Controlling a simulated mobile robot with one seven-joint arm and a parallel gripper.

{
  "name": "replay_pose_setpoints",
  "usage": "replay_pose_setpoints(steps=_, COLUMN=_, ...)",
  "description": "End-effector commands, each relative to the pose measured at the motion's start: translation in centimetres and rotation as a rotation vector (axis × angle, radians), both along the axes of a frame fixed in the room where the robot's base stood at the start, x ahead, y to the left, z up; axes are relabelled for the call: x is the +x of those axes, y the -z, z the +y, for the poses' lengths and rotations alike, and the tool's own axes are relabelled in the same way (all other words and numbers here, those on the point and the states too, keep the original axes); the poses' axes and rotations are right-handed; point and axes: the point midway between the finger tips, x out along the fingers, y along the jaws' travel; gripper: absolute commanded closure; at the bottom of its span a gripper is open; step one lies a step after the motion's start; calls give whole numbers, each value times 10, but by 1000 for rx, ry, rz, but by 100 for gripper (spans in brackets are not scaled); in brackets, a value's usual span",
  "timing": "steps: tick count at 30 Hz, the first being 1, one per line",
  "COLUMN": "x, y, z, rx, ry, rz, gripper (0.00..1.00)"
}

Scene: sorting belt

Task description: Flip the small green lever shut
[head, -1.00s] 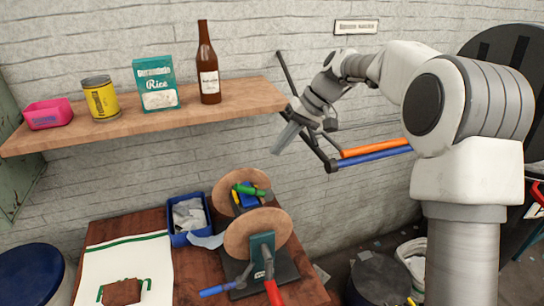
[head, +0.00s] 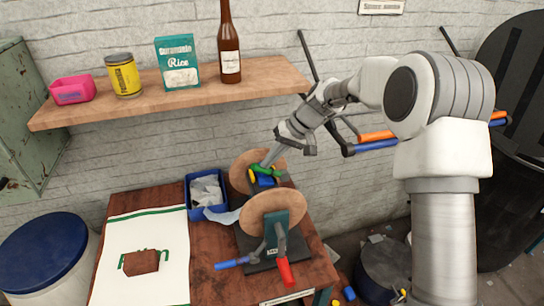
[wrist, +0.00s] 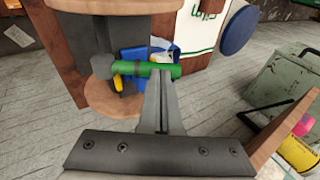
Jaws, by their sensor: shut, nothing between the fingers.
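The small green lever (head: 257,170) is on the device on the workbench, between two round wooden discs. In the wrist view the green lever (wrist: 125,68) lies across the picture, with a grey hub at its left end. My gripper (head: 266,163) is shut and empty, pointing down at the lever from above. In the wrist view the fingertips (wrist: 161,72) overlap the green handle and hide part of it. I cannot tell whether they touch it.
A red lever (head: 285,272) and a blue lever (head: 234,263) stick out at the device's front. Small blue and yellow parts lie close to the green lever. A blue bin (head: 189,197) stands to the left. The wooden shelf (head: 200,95) with groceries hangs above.

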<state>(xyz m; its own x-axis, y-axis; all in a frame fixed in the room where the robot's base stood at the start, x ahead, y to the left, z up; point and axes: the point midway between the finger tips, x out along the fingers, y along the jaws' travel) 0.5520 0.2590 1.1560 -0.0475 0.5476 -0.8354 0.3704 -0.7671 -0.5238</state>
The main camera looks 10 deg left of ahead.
Motion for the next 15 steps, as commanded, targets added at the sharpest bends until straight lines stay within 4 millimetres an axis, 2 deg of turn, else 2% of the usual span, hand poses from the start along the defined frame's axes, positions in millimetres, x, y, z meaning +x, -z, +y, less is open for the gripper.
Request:
replay_pose_setpoints(steps=8, x=-1, y=0, z=2, rx=-11, ry=-2, rz=-5, gripper=100)
replay_pose_setpoints(steps=15, x=-5, y=5, z=9, rx=-100, ry=-6, rz=-49, gripper=100)
